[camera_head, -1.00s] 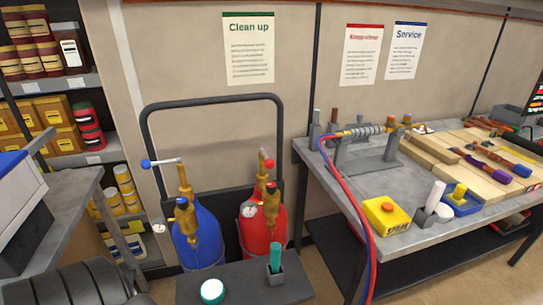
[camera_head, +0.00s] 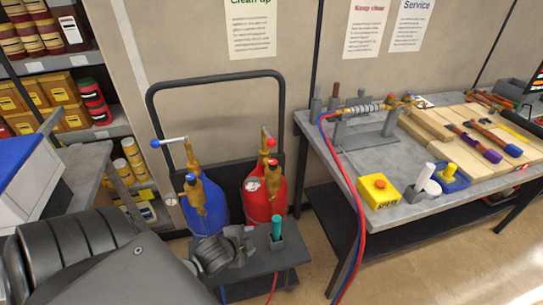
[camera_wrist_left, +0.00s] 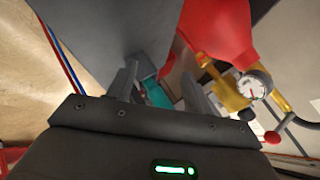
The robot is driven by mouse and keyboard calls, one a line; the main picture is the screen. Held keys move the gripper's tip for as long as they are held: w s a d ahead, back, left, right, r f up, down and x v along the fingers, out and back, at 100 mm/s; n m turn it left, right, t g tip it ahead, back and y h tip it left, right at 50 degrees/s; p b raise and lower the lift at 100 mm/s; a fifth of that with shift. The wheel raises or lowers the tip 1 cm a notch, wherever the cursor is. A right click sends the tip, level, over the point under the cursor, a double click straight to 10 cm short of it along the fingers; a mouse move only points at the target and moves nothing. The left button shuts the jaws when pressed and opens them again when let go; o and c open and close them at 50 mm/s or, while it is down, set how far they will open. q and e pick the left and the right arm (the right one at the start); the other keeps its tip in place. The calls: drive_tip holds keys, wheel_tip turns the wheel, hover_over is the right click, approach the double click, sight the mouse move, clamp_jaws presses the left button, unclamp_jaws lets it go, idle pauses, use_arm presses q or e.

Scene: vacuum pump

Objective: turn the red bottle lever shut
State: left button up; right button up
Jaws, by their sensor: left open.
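The red bottle (camera_head: 258,206) stands in the cart beside the blue bottle (camera_head: 199,200), with brass fittings on top. Its lever (camera_head: 266,134) has a red ball end and looks foreshortened, so its exact angle is hard to tell. My left gripper (camera_head: 242,243) is low in front of the red bottle, apart from the lever, partly hidden by its own arm. In the left wrist view its two fingers (camera_wrist_left: 163,88) are open and empty. The red bottle (camera_wrist_left: 214,28), brass fitting, gauge (camera_wrist_left: 253,86) and a red ball (camera_wrist_left: 272,137) show there. My right gripper is out of view.
A teal cylinder (camera_head: 278,228) stands in a dark holder on the low shelf (camera_head: 268,262), close to my left gripper. The cart's black handle (camera_head: 215,75) arches behind the bottles. The workbench (camera_head: 405,190) stands right, with red and blue hoses at its edge.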

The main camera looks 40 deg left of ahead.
use_arm(q)
drive_tip(key=w+a+r+m+t, duration=0.4)
drive_tip(key=w+a+r+m, duration=0.2)
drive_tip(key=r, duration=0.2)
drive_tip(key=m+t+h+p, duration=0.1)
drive_tip(key=m+t+h, duration=0.1)
drive_tip(key=m+t, duration=0.5)
approach(268, 145)
wheel_tip(268, 145, up, 2)
drive_tip(key=w+m+g, duration=0.2)
drive_tip(key=w+p, duration=0.3)
drive_tip(key=w, duration=0.5)
drive_tip(key=shift+d, duration=0.1)
drive_tip(key=shift+w+f, duration=0.15)
drive_tip(key=shift+w, duration=0.7)
drive_tip(key=c, duration=0.9)
clamp_jaws()
